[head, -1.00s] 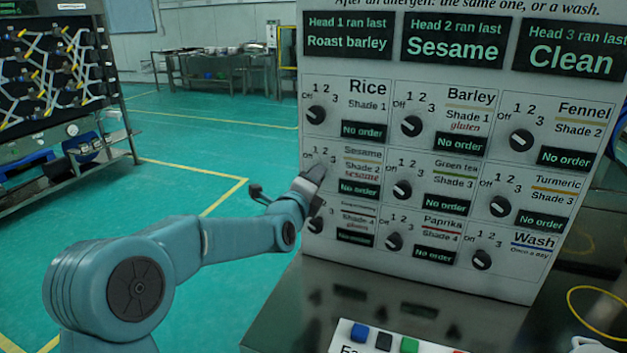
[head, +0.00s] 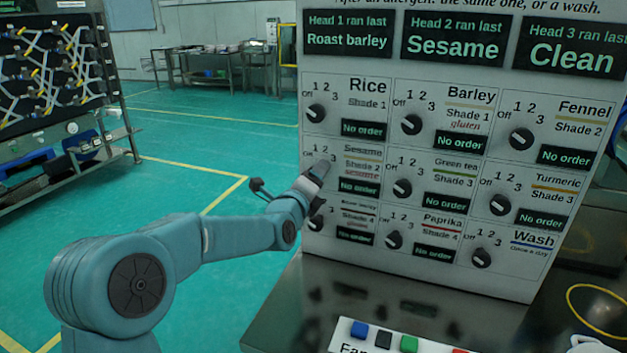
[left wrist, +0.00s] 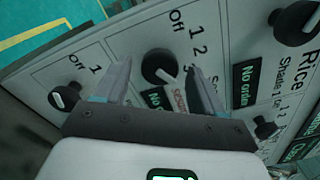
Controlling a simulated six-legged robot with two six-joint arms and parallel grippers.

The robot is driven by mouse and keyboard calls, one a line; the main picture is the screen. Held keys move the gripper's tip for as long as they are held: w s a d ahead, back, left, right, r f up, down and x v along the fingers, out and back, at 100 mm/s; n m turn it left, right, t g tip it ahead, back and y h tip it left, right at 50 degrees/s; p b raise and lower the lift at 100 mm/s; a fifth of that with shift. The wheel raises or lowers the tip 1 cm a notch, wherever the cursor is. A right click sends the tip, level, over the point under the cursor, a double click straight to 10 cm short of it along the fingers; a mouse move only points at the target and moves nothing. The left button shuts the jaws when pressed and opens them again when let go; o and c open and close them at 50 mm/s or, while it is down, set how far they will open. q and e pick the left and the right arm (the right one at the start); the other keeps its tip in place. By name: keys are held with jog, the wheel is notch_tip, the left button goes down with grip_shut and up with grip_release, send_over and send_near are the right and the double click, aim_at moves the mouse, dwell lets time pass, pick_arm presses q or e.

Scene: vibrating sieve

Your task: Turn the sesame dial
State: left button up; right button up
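The sesame dial (left wrist: 160,68) is a round black knob with a white pointer. It lies between the spread fingers of my left gripper (left wrist: 165,88) in the left wrist view. The fingers are open, one on each side, with no clear contact. I cannot tell which mark the pointer is at. In the head view my left gripper (head: 319,170) is at the panel's left edge and hides this dial. The Sesame label (head: 362,152) and its No order display (head: 359,187) show beside it. My right gripper is not in view.
The white panel (head: 440,275) carries several similar dials, with the Rice dial (head: 316,113) above and the Green tea dial (head: 402,188) to the right. Below is a dark metal table (head: 290,305) with a board of coloured buttons (head: 345,345). Open green floor lies left.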

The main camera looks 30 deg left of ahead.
pick_arm(q)
jog(key=shift+s, duration=0.1)
jog(key=b+v, duration=0.1)
jog(key=v, duration=1.5)
jog(key=shift+b, duration=0.35)
jog(key=shift+s+f, duration=0.1)
jog(key=shift+s, duration=0.05)
